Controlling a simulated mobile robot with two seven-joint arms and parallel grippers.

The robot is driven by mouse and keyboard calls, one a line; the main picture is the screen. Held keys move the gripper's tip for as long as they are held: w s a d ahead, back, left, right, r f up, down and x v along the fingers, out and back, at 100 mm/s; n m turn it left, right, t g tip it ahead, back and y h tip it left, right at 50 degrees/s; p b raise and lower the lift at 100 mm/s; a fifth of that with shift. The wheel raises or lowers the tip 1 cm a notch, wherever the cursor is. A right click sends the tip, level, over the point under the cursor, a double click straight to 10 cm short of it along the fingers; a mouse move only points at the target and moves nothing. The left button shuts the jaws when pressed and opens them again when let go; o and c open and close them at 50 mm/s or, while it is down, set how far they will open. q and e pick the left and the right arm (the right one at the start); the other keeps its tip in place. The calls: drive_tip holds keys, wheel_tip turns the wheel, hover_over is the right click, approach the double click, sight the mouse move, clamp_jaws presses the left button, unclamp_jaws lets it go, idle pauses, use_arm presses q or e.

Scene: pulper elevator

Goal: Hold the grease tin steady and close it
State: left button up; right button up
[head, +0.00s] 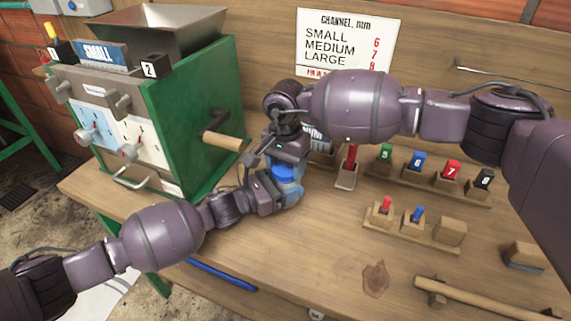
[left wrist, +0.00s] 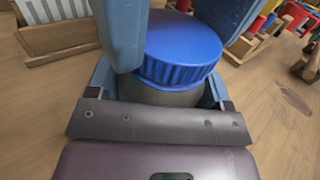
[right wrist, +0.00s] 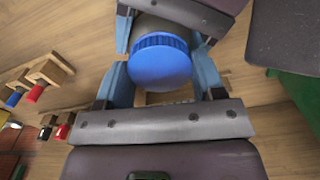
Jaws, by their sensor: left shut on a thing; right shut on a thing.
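The grease tin has a grey body (left wrist: 170,95) and a round blue ribbed lid (left wrist: 185,45). The lid sits on top of the body in the left wrist view; I cannot tell how tightly. My left gripper (head: 284,197) is shut on the tin's body, low over the bench. My right gripper (head: 287,168) comes down from above and is shut on the lid, with blue fingers on either side of it. The lid's flat top (right wrist: 160,66) shows in the right wrist view. In the head view the grippers hide most of the tin.
The green pulper (head: 200,110) stands at left, its wooden-handled crank (head: 224,140) close to my grippers. Wooden racks with numbered coloured pieces (head: 415,165) stand to the right. A blue pen-like bar (head: 221,274) lies at the front edge. The bench (head: 310,250) is clear in front.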

drive_tip(key=shift+m, duration=0.9)
drive_tip(key=o, duration=1)
drive_tip(key=shift+r, duration=0.1)
drive_tip(key=shift+r, duration=2.15)
drive_tip(key=shift+o, duration=1.2)
wheel_tip(320, 180, up, 12)
